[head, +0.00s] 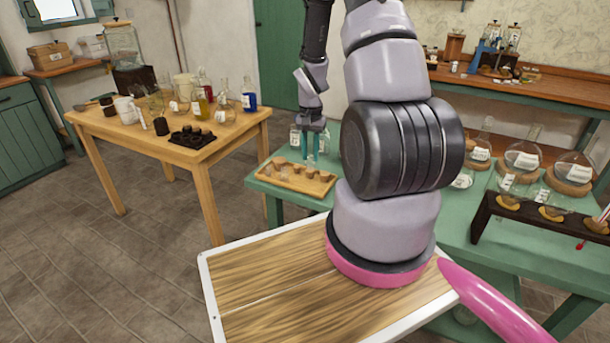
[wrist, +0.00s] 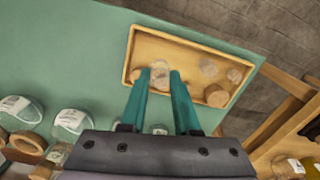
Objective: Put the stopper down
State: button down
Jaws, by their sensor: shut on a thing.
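My gripper (head: 312,150) is low over the wooden tray (head: 318,187) on the green table. In the wrist view my gripper (wrist: 160,76) has its teal fingers closed on a small clear glass stopper (wrist: 160,70). The stopper shows between the fingertips, over the left part of the tray (wrist: 190,48). I cannot tell whether it touches the tray floor. Other glass stoppers (wrist: 209,68) and a cork (wrist: 216,95) lie in the tray on the right. The fingers hide part of the tray's near side.
Labelled flasks (head: 522,158) stand on the green table (head: 410,220) at right, beside a dark rack (head: 520,218). A wooden table (head: 105,122) at left holds bottles and a dark tray (head: 192,138). Flasks (wrist: 72,122) stand left of my gripper in the wrist view.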

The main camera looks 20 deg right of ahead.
aim_at(310, 169)
notch_tip(310, 169, down, 8)
jog(key=shift+r, duration=0.25)
jog(key=shift+a+f, duration=0.1)
jog(key=c, duration=0.6)
grip_release()
jog(key=shift+c, duration=0.2)
